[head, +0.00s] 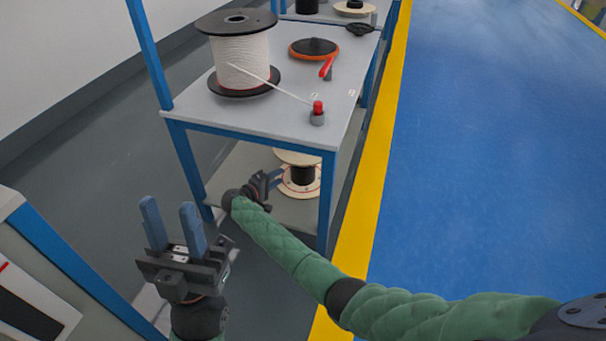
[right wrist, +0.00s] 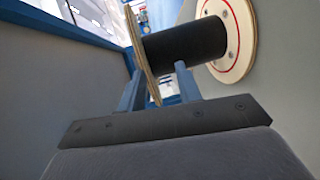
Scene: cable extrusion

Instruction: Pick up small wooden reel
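The small wooden reel, with pale round flanges and a black core, stands on the lower shelf of the blue-framed table in the head view (head: 302,176). My right gripper (head: 272,181) reaches in at shelf level, just left of the reel. In the right wrist view the reel's black core (right wrist: 185,43) lies just beyond my right fingers (right wrist: 158,88). The fingers are apart, with the edge of the near flange (right wrist: 143,55) showing between them. I cannot tell whether they touch it. My left gripper (head: 173,225) is open and empty, pointing up, away from the reel.
The table top (head: 225,112) above the reel carries a large black spool of white cable (head: 240,60), an orange-and-black disc (head: 313,48) and a red-capped piece (head: 317,112). Blue table legs (head: 327,190) flank the shelf opening. Blue floor (head: 480,150) lies clear at right.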

